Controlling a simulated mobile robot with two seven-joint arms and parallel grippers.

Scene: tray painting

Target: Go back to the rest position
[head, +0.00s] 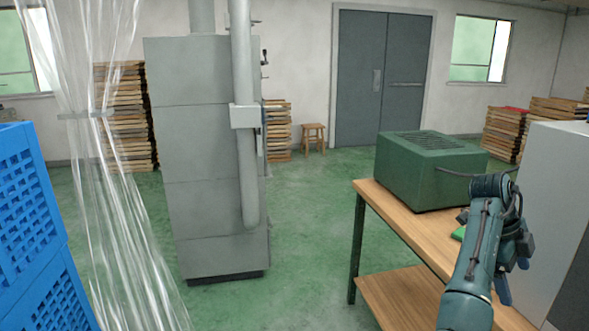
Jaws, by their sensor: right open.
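My right arm rises from the bottom right of the head view and bends at the top. My right gripper (513,280) hangs down on the right side of this arm, over the wooden table (398,222). Its blue fingers stand apart, and I see nothing held between them. The arm hides part of the gripper and of the table behind it. My left gripper is not in view.
A green vented machine (432,170) stands on the table, beside a partly hidden green item (459,233). A grey cabinet (558,190) is close right of my gripper. Blue crates (30,220), a clear strip curtain (128,220) and a tall grey unit (205,150) stand left. Middle floor is clear.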

